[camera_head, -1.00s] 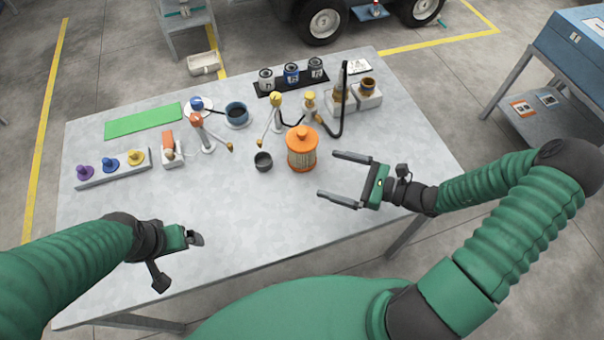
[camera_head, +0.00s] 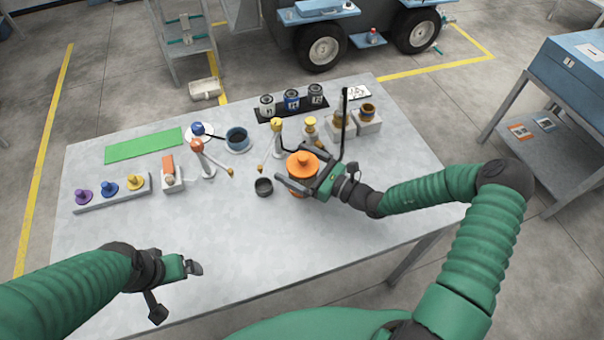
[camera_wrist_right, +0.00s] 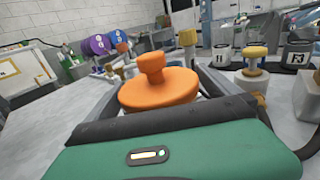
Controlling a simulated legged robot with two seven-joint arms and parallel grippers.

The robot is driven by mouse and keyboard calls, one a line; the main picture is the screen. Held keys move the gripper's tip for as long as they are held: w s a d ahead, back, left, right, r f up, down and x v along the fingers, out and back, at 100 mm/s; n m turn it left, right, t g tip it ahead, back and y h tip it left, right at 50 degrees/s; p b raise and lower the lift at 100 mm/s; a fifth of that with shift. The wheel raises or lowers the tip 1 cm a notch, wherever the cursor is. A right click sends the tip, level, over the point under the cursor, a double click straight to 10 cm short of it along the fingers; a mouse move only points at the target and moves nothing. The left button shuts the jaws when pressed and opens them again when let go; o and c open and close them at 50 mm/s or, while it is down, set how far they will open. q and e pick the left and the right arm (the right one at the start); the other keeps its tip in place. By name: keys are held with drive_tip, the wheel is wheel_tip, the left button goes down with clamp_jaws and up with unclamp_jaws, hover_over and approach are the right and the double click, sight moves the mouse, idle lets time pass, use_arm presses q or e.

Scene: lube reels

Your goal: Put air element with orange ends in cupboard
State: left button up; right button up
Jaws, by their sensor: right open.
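The air element (camera_head: 302,164) stands upright on the table, with an orange knobbed top; its mesh body is mostly hidden by my right gripper. The orange top (camera_wrist_right: 158,86) also shows in the right wrist view. My right gripper (camera_head: 297,172) is open, with its fingers reaching along the element's sides; I cannot tell whether they touch it. My left gripper (camera_head: 192,268) is over the table's front left, apart from every object; its jaw opening is unclear. A blue cabinet (camera_head: 578,70) stands on a grey stand at the right; I cannot tell whether it is the cupboard.
A small dark cup (camera_head: 264,187) stands just left of the element. Oil dispensers (camera_head: 205,158), numbered cans (camera_head: 291,100) and a dark upright tube (camera_head: 344,120) stand behind it. The grey table (camera_head: 230,235) is clear in front. A wheeled vehicle (camera_head: 375,38) stands beyond.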

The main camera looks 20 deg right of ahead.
drive_tip(key=shift+w+a, duration=0.1)
drive_tip(key=shift+w, duration=0.25)
drive_tip(key=shift+s, duration=0.1)
drive_tip(key=shift+c, duration=0.9)
drive_tip(key=c, duration=1.5)
drive_tip(key=shift+o, duration=0.2)
drive_tip(key=shift+r, duration=0.1)
